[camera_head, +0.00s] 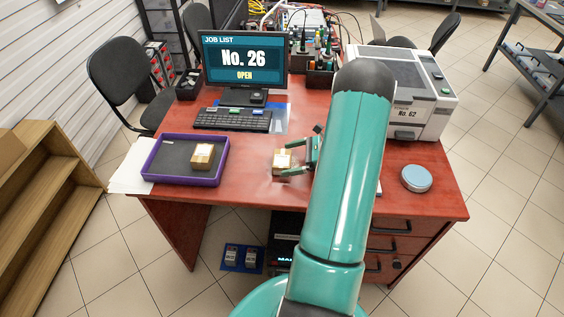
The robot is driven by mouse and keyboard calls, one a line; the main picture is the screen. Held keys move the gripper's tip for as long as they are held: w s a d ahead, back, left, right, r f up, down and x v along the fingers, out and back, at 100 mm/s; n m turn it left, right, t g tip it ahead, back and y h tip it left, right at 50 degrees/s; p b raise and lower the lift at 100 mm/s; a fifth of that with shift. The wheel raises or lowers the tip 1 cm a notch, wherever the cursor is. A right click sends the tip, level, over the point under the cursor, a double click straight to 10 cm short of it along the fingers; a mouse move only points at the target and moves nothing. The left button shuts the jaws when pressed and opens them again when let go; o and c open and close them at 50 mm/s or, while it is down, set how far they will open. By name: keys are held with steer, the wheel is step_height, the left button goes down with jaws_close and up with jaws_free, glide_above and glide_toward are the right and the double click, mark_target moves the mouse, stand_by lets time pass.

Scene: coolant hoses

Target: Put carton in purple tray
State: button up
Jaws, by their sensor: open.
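A small brown carton (282,161) with a pale label sits on the red desk, left of my arm. My gripper (288,163) is open, with its green fingers reaching left around the carton. Whether the fingers touch it cannot be told. The purple tray (150,177) lies on the desk at the left, with a dark inner floor. Another small carton (203,155) sits inside the tray, toward its right side. My teal arm hides part of the desk and the gripper's base.
A keyboard (232,119) and a monitor (244,62) stand behind the tray. A grey-white printer-like machine (408,95) is at the back right, and a round blue-lidded tin (416,178) at the right. The desk between tray and carton is clear.

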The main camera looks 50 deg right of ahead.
mark_target(285, 158)
steer(key=x, duration=0.5)
steer(key=shift+w+a+r, duration=0.1)
steer(key=shift+w+r, duration=0.05)
steer(key=c, duration=1.1)
